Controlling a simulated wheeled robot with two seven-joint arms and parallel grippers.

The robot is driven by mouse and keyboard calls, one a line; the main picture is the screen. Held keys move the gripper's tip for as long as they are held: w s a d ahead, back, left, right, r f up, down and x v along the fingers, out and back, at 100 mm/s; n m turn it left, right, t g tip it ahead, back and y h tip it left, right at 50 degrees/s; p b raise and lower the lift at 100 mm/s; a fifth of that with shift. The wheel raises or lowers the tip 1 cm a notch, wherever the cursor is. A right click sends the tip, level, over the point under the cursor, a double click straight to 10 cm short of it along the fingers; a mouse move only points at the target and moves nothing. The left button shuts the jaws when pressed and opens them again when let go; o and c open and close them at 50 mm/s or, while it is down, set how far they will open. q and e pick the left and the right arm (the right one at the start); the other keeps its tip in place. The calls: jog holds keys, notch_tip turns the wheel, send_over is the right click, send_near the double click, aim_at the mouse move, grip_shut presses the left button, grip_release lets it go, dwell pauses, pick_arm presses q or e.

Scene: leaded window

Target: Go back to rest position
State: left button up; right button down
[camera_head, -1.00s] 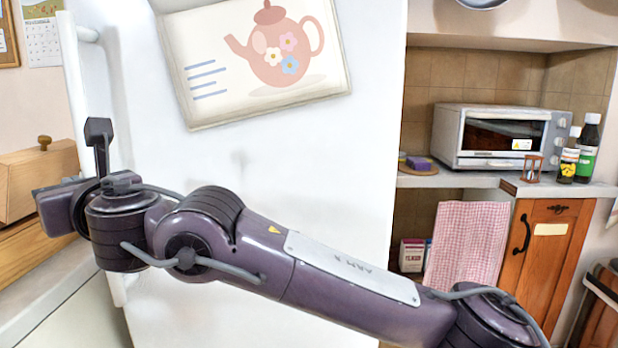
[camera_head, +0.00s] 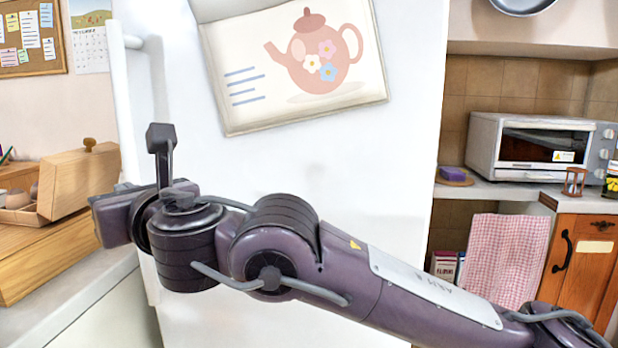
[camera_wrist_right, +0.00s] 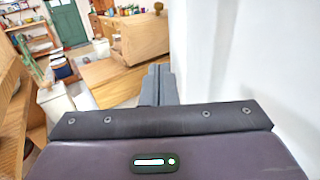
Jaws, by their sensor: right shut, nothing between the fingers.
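My right arm reaches in from the lower right of the head view, across the front of a white fridge-like door (camera_head: 330,170). In the right wrist view the two grey fingers of my right gripper (camera_wrist_right: 158,84) are together and empty. They point toward a wooden box and counter, with the white surface close on their right. My left gripper is in neither view.
A wooden box (camera_head: 78,182) sits on the counter at left, near my right gripper. The door carries a teapot picture (camera_head: 305,62) and a white handle (camera_head: 124,100). At right are a toaster oven (camera_head: 535,145), a checked towel (camera_head: 498,260) and a wooden cabinet (camera_head: 585,265).

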jog(key=shift+v, duration=1.65)
